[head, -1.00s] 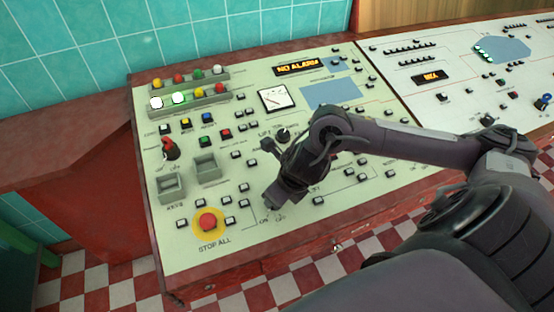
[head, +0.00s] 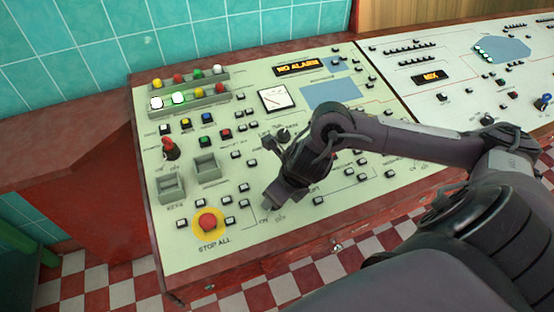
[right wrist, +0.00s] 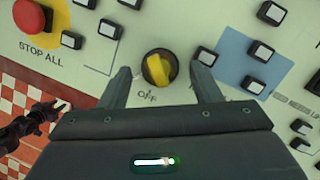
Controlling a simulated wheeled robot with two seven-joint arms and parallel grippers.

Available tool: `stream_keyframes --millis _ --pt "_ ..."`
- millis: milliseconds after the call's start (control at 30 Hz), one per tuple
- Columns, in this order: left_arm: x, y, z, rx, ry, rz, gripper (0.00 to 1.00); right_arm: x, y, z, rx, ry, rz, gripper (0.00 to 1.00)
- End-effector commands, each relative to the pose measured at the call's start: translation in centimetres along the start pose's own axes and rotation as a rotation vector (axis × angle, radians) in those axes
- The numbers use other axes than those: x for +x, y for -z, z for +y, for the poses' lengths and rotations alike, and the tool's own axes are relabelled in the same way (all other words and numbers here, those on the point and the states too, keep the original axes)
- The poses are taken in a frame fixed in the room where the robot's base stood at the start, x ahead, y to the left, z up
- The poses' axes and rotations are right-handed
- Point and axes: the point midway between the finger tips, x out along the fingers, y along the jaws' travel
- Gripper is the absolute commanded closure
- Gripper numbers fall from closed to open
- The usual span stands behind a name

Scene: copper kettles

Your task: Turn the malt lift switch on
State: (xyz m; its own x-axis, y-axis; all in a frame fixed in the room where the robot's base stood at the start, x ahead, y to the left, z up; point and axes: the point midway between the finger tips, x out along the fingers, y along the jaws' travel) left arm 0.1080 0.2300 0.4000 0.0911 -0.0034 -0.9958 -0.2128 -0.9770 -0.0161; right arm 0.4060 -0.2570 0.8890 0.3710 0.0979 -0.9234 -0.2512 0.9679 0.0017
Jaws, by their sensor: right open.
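A yellow rotary switch knob (right wrist: 160,67) on a dark round base sits on the pale panel in the right wrist view. The word OFF is printed just below it; no malt lift label is readable. My right gripper (right wrist: 162,80) is open, with one finger on each side of the knob and a gap to both. The knob is not gripped. In the head view my right gripper (head: 272,203) is low over the front of the panel, by ON and OFF lettering, and hides the knob. A dark jointed part at the right wrist view's lower left looks like my left arm; its jaws are unclear.
A red stop button (head: 208,222) on a yellow disc, marked STOP ALL, is left of my right gripper. Several small push buttons surround the knob. The panel's front edge is close.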

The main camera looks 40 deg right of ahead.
Motion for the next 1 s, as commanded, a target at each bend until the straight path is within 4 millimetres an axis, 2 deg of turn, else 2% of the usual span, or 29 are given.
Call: stream_keyframes --millis 200,400,567,1000 --pt "-0.2 0.0 0.0 0.000 0.000 0.000 0.64 -3.9 -0.1 -0.1 -0.004 0.006 -0.004 0.42" --pt "-0.2 0.0 0.0 0.000 0.000 0.000 0.64 -6.4 0.0 -0.1 -0.002 0.004 -0.002 0.42" --pt "-0.2 0.0 0.0 0.001 0.000 -0.001 0.64 -7.0 0.0 -0.1 0.000 0.003 0.000 0.42" --pt "-0.2 0.0 0.0 0.001 0.000 0.000 0.64 -7.0 0.0 -0.1 0.000 0.003 0.000 0.42"
